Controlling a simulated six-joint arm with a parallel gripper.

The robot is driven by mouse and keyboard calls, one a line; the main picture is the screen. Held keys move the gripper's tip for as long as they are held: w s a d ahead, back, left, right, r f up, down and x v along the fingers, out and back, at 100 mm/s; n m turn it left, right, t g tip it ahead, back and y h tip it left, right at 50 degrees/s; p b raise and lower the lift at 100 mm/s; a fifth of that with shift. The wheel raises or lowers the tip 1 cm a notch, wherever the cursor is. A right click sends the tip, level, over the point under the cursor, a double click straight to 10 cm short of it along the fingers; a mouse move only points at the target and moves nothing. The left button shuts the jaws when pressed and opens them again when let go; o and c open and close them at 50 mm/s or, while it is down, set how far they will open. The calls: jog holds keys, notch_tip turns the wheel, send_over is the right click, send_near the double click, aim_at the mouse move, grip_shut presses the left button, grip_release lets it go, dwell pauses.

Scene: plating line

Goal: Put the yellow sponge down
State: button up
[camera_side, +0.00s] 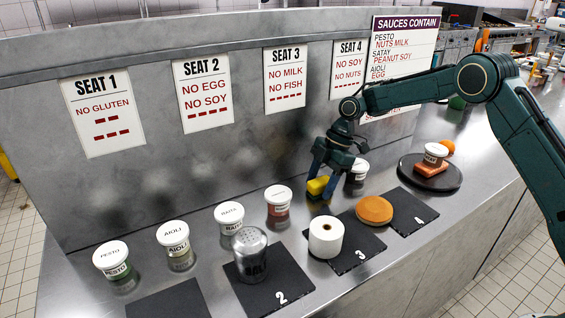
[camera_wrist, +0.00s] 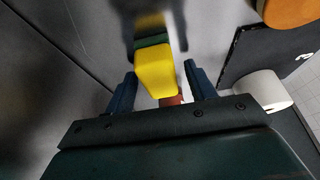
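The yellow sponge (camera_side: 317,186) is low over the steel counter behind the black mats, close to the back panel. The wrist view shows it as a yellow block (camera_wrist: 155,72) with a green layer at its far end and a blurred reflection beyond. My gripper (camera_side: 323,184) points down around it. In the wrist view, the gripper's two blue fingers (camera_wrist: 160,75) stand on either side of the sponge, with narrow gaps showing, so it looks open. Whether the sponge's underside touches the counter is hard to tell.
A red-filled jar (camera_side: 278,208) stands left of the sponge; another lidded jar (camera_side: 357,171) stands close on its right. A white roll (camera_side: 326,237) and an orange round (camera_side: 374,209) are in front. A dark round board (camera_side: 430,181) holds a jar at right.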

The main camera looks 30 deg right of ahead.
jog(key=shift+r, duration=0.15)
jog(key=v, duration=1.2)
dwell(0.3)
dwell(0.5)
jog(key=s+a+r+m+t+h, duration=0.1)
jog(key=s+a+r+m+t, duration=0.2)
jog(key=s+r+m, duration=0.95)
jog(key=s+d+f+m+t+h, duration=0.1)
jog(key=s+d+m, duration=0.1)
jog(key=s, duration=1.1)
jog(key=s+d+f+m+t+h, duration=0.1)
jog(key=s+d+f+m+h, duration=0.1)
jog(key=s, duration=1.1)
jog(key=shift+d+f+m+t, duration=0.2)
jog(key=shift+d+m+t, duration=0.1)
jog(key=shift+d+m, duration=0.45)
